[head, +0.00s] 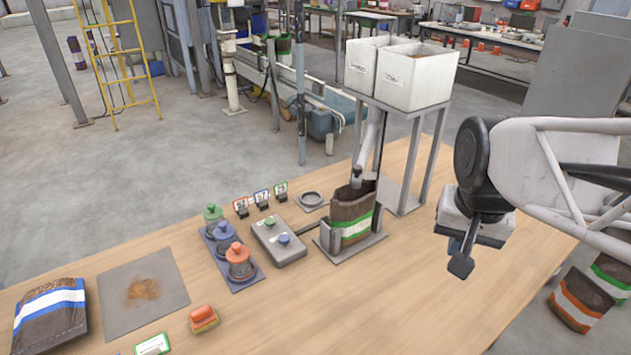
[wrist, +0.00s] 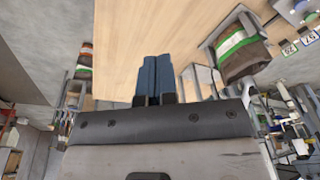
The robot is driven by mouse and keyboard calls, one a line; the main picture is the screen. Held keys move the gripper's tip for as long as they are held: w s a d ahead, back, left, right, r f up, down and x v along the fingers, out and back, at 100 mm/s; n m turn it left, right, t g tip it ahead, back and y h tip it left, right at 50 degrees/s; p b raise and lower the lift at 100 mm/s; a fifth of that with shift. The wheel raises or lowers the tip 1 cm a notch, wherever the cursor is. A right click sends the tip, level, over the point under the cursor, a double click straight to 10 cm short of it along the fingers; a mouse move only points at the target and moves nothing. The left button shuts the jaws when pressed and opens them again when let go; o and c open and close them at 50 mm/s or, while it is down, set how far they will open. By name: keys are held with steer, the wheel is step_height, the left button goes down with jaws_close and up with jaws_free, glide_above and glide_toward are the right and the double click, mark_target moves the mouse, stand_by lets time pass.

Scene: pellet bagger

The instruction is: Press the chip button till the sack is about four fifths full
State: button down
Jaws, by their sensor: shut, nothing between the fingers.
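A grey button box (head: 278,250) lies on the table with a green button (head: 268,222) and a blue button (head: 284,239); I cannot tell their labels. Right of it a brown sack with a green and white band (head: 352,228) stands upright in a metal stand (head: 343,256), under a spout (head: 358,175). Its mouth is open, but the fill level is unclear. My gripper (head: 460,262) is above the table, right of the sack and apart from everything. In the wrist view its blue fingers (wrist: 152,78) are together and empty; the sack (wrist: 240,50) shows at upper right.
Two white hopper bins (head: 400,80) stand on a metal frame behind the sack. Knobbed pieces on a blue tray (head: 228,258), small number cards (head: 262,197), a filled blue-banded sack (head: 50,318), a grey mat (head: 130,300) and an orange block (head: 204,318) lie left.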

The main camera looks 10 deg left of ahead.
steer(key=w+a+m, duration=0.2)
steer(key=w+a, duration=0.5)
steer(key=m+g, duration=0.3)
steer(key=m, duration=0.2)
glide_above(283, 237)
steer(key=w, duration=0.1)
step_height(283, 237, down, 8)
steer(key=shift+a+f+h, duration=0.25)
steer(key=shift+a+h, duration=0.05)
steer(key=shift+a, duration=0.05)
steer(key=shift+f, duration=0.1)
steer(key=f, duration=1.3)
steer(key=shift+s+d+f, duration=0.35)
steer(key=shift+f, duration=0.1)
